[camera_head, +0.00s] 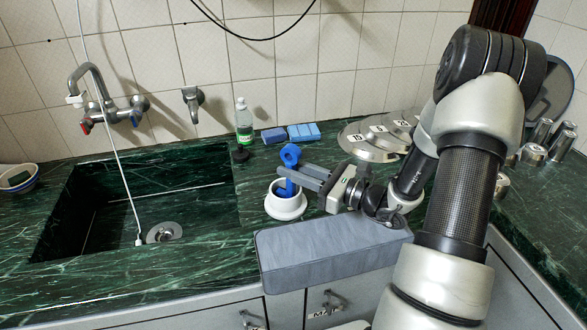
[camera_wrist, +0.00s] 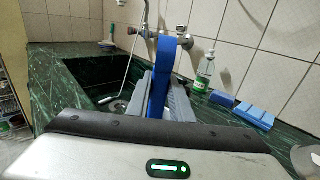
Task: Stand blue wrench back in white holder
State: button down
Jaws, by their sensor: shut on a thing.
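The blue wrench (camera_head: 290,155) is upright between the fingers of my gripper (camera_head: 291,178). Its ring-shaped head is up and its lower end is at the mouth of the white holder (camera_head: 285,208). The holder is a round white cup on the green counter, right of the sink. I cannot tell how deep the wrench's lower end sits in it. In the wrist view the wrench (camera_wrist: 161,75) rises between the two grey fingers (camera_wrist: 163,108), which are shut on it. The holder does not show in the wrist view.
The sink (camera_head: 150,210) with a hanging hose lies to the left. A green soap bottle (camera_head: 243,122), blue sponges (camera_head: 303,132) and numbered metal discs (camera_head: 375,140) stand by the tiled wall. Metal cups (camera_head: 562,142) stand at the right.

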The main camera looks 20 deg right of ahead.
jog(key=c, duration=1.5)
grip_release()
jog(key=p+v, duration=0.1)
jog(key=v, duration=1.6)
jog(key=shift+s+d+r, duration=0.15)
